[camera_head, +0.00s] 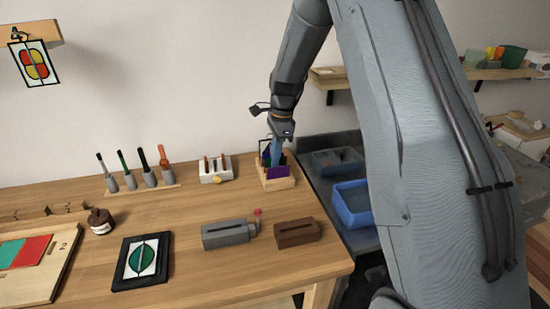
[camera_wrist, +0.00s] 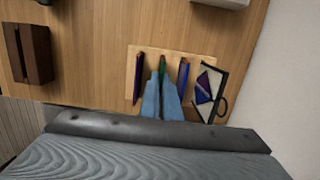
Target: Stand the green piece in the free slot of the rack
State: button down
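The pale wooden rack (camera_head: 282,184) stands at the far right end of the bench, and it also shows in the wrist view (camera_wrist: 131,72). A purple piece (camera_wrist: 138,80) stands in it on the left and a blue piece (camera_wrist: 183,74) on the right. The green piece (camera_wrist: 162,66) is upright in the rack between them, mostly hidden by my fingers. My gripper (camera_wrist: 160,80) points down at the rack, its two blue fingers close together with the green piece between their tips. In the head view my gripper (camera_head: 276,152) is over the rack.
A black-framed pane (camera_wrist: 207,86) is close beside the rack. A brown slotted block (camera_head: 298,233) and a grey slotted block (camera_head: 229,233) are nearer the front. A white holder (camera_head: 215,170) is to the left. A blue bin (camera_head: 353,203) stands beyond the bench's right edge.

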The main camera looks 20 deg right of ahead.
jog(key=shift+f, duration=0.65)
dwell(0.8)
jog(key=c, duration=1.9)
grip_release()
jog(key=shift+o, duration=0.3)
jog(key=o, duration=0.4)
jog(key=shift+r, duration=0.2)
jog(key=shift+r+p, duration=2.3)
jog(key=shift+r, duration=1.1)
